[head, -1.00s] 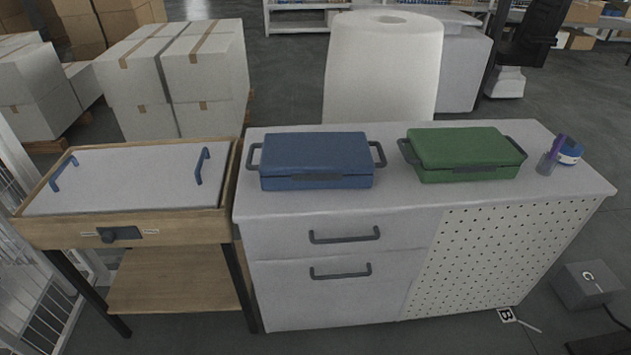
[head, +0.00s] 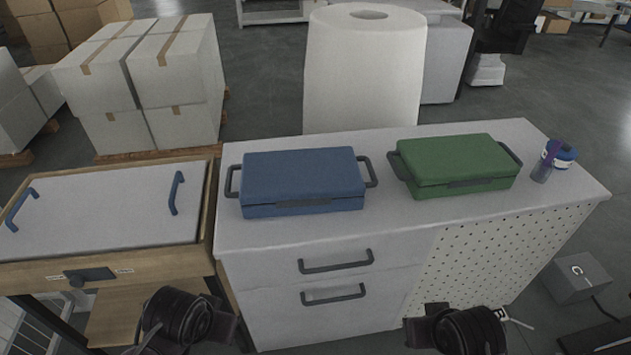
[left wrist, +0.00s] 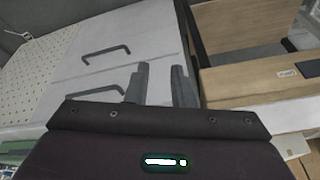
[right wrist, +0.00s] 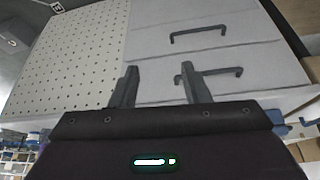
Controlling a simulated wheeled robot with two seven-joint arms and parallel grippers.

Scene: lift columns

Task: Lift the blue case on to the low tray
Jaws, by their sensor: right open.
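The blue case (head: 302,180) lies closed and flat on the white cabinet top, with a dark handle at each end. The low tray (head: 95,215) has a pale surface and two blue handles, and sits in a wooden-framed stand left of the cabinet. My left gripper (left wrist: 161,78) is empty, its fingers apart with a modest gap, in front of the cabinet's left end. My right gripper (right wrist: 158,78) is open and empty in front of the drawers and perforated panel. Both are apart from the case; in the head view their fingertips are not clear.
A green case (head: 455,165) lies right of the blue one on the cabinet (head: 400,222). A blue-lidded jar (head: 560,155) and a small container stand near the right end. A big white roll (head: 364,75) stands behind. Drawer handles (head: 335,261) stick out in front.

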